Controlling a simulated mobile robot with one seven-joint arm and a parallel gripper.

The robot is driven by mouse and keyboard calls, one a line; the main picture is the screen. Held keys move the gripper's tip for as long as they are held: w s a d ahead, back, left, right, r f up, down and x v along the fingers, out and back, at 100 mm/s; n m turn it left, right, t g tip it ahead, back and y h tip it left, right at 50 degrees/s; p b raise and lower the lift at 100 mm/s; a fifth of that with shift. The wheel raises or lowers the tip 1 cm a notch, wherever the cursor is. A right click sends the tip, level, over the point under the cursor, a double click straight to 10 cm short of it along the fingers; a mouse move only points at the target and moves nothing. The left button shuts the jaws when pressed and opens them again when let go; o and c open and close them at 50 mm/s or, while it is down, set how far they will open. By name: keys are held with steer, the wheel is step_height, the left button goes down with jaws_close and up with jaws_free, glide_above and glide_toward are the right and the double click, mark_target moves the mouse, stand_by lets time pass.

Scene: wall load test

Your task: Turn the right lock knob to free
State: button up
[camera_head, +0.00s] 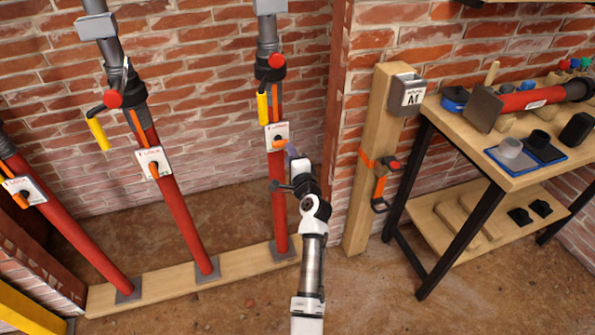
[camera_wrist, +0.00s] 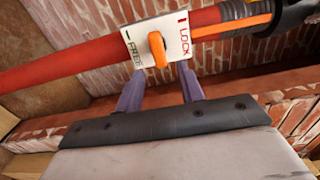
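The right lock knob (camera_head: 279,138) is orange and sits on a white plate (camera_head: 271,129) on the right red prop (camera_head: 278,205). In the wrist view the knob (camera_wrist: 158,50) stands between the word FREE at the plate's left and LOCK at its right. It lies roughly crosswise to the prop; which word it points to I cannot tell. My gripper (camera_head: 291,152) is just in front of and below the plate. In the wrist view my gripper (camera_wrist: 160,82) is open and empty, its two purple fingers apart below the knob, one to each side, not visibly touching it.
A middle prop (camera_head: 178,215) and a left prop (camera_head: 70,235) carry similar plates. A yellow handle (camera_head: 262,107) hangs above the right plate. A wooden post (camera_head: 366,150) and a workbench (camera_head: 520,180) stand at right. The floor in front is clear.

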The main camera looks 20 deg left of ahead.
steer(key=v, duration=0.7)
steer(key=shift+b, duration=0.4)
steer(key=shift+s, duration=0.1)
